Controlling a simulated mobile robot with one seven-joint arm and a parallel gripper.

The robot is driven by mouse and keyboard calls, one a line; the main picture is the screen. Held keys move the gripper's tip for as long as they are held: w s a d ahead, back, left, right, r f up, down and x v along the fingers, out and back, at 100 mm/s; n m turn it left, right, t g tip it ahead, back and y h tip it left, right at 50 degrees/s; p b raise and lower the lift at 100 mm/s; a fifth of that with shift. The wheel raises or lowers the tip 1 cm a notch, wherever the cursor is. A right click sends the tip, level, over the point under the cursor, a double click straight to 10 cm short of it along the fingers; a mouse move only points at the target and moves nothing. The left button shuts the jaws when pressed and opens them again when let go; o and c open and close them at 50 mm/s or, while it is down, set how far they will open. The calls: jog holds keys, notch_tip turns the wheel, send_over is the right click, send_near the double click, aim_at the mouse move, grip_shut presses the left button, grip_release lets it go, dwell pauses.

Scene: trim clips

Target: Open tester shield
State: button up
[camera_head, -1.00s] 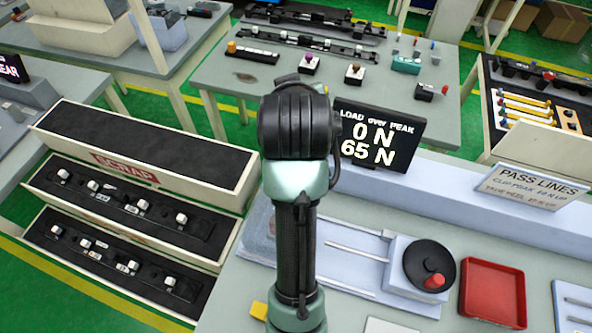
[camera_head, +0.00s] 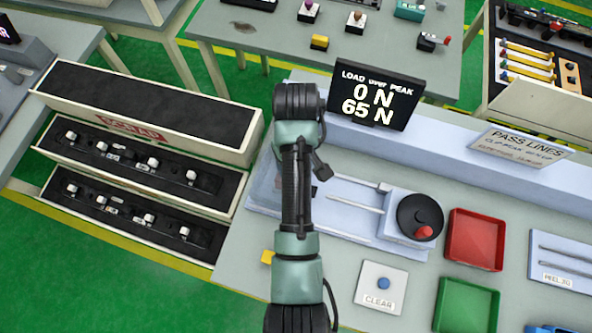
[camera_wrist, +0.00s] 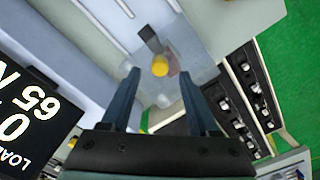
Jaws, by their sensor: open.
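The tester (camera_head: 345,222) is a pale blue bench unit with metal rods and a black wheel (camera_head: 416,212) carrying a red knob. A clear, pale shield (camera_head: 262,192) appears at its left end, partly hidden behind my arm. In the wrist view the see-through shield (camera_wrist: 143,76) lies ahead of my gripper (camera_wrist: 158,98), with a round yellow piece (camera_wrist: 160,66) and a dark grey bar showing there. My gripper's two fingers are spread apart on either side of the yellow piece. Contact cannot be told. In the head view my arm hides the gripper.
A display (camera_head: 378,94) reads 0 N load and 65 N peak. The scrap rack (camera_head: 150,98) with clip strips stands at left. A red tray (camera_head: 475,240), a green tray (camera_head: 467,305) and a CLEAR button (camera_head: 382,283) are at right. A pass lines sign (camera_head: 522,143) stands behind.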

notch_tip(320, 180, down, 6)
jog(key=shift+r+p, duration=0.15)
jog(key=shift+p, duration=0.2)
jog(key=shift+c, duration=0.3)
grip_shut()
jog(key=shift+w, duration=0.1)
dwell(1.0)
